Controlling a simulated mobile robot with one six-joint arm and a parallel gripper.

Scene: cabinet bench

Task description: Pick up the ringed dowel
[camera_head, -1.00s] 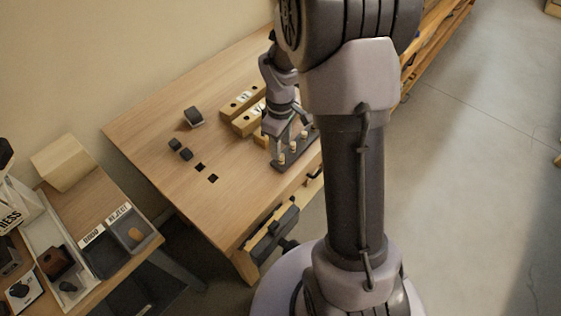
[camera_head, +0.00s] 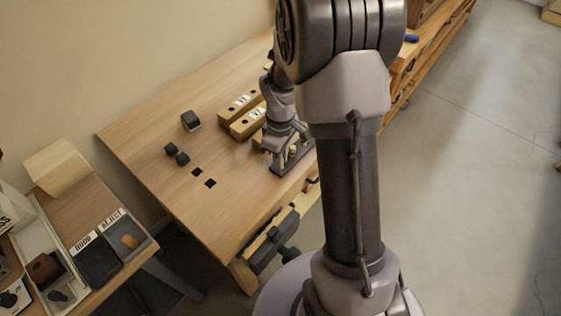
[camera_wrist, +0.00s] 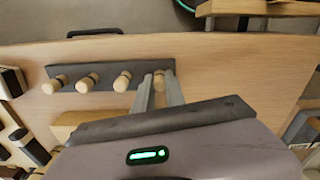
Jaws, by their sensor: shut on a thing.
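A dark rack (camera_wrist: 106,70) near the bench edge holds a row of pale wooden dowels, including one at its left end (camera_wrist: 56,85) and one in the middle (camera_wrist: 122,81) of the wrist view. My gripper (camera_wrist: 160,86) is shut on the rightmost dowel (camera_wrist: 159,76), which is partly hidden between the fingers and still appears to be at the rack. I cannot make out a ring on it. In the head view my gripper (camera_head: 287,156) is low over the rack (camera_head: 286,169), and the fingers hide most of the dowels.
Wooden blocks with holes and labels (camera_head: 240,105) lie behind the rack. A vise (camera_head: 268,240) hangs at the front edge. Labelled trays (camera_head: 98,262) stand at lower left.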

